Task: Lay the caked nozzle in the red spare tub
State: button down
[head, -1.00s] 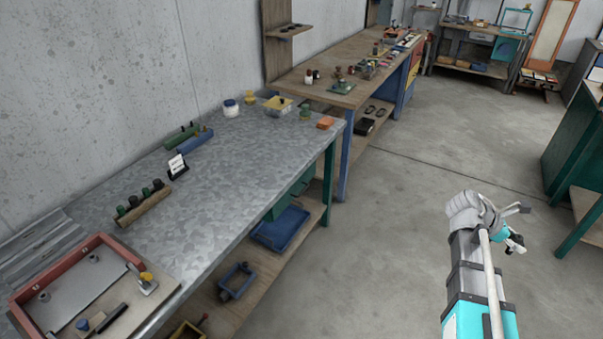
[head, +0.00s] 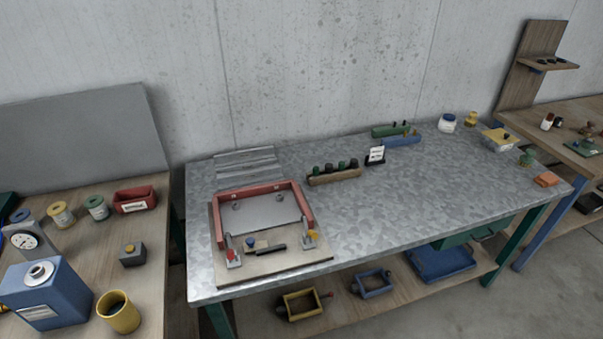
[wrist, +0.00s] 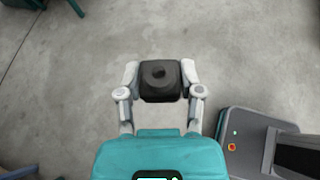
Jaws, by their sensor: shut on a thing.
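In the wrist view my gripper (wrist: 160,88) is shut on a dark, blocky piece with a round hole in its face, the nozzle (wrist: 160,72). It is held above bare grey floor, clear of any table. My gripper is out of the head view. A red tub (head: 135,200) with a white label stands at the back of the wooden table on the left in the head view. The label is too small to read. I see no nozzle inside it, but its inner floor is mostly hidden.
The metal-topped table (head: 400,210) holds a red frame (head: 262,190). A gap separates the two tables.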

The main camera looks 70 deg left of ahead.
aim_at(138, 205)
jog(key=u, duration=0.35)
jog(key=i, duration=0.15)
jog(key=u, duration=3.3)
jog(key=i, duration=0.7)
